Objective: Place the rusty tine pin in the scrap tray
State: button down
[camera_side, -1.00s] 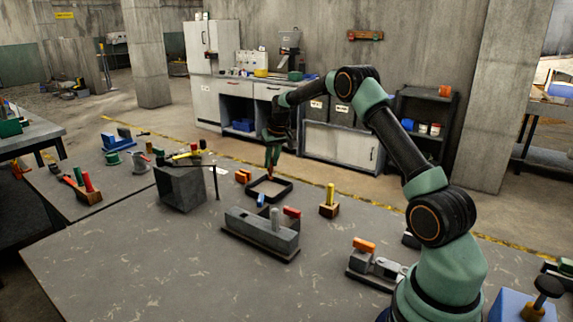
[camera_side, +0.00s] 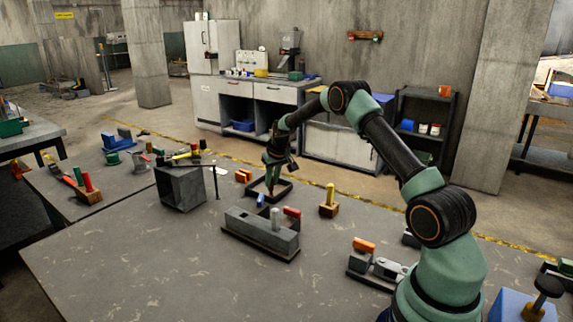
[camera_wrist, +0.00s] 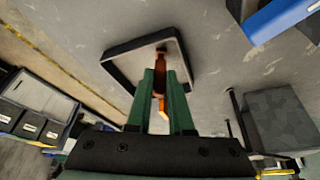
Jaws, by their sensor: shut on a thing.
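The rusty tine pin (camera_wrist: 160,62) is a reddish-brown piece held between my green fingertips. It also shows as a small reddish bit under my gripper in the side view (camera_side: 270,189). My gripper (camera_wrist: 160,76) is shut on it, pointing down over the scrap tray; it shows in the side view too (camera_side: 272,176). The scrap tray (camera_wrist: 121,72) is a shallow square tray with a dark rim and grey floor, also seen in the side view (camera_side: 286,190). The pin is within the tray's outline in both views. I cannot tell whether its lower end touches the floor.
A small blue piece (camera_side: 260,200) lies by the tray's near side, and orange blocks (camera_side: 243,175) lie to its left. A grey block holder with pegs (camera_side: 255,229) stands in front. A yellow peg in a wooden block (camera_side: 329,205) stands right; a grey box (camera_side: 181,188) stands left.

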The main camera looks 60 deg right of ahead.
jog(key=c, duration=0.8)
grip_release()
jog(key=v, duration=1.2)
jog(key=s+a+r+n, duration=0.2)
jog(key=s+a+r, duration=0.2)
jog(key=a+r, duration=0.5)
jog(key=s+a+n, duration=0.1)
jog(key=s+a, duration=0.5)
jog(key=s+a+n+t+y, duration=0.1)
jog(key=s+a, duration=0.5)
jog(key=s+a+n+y, duration=0.1)
jog(key=s+a, duration=0.5)
jog(key=shift+t, duration=0.4)
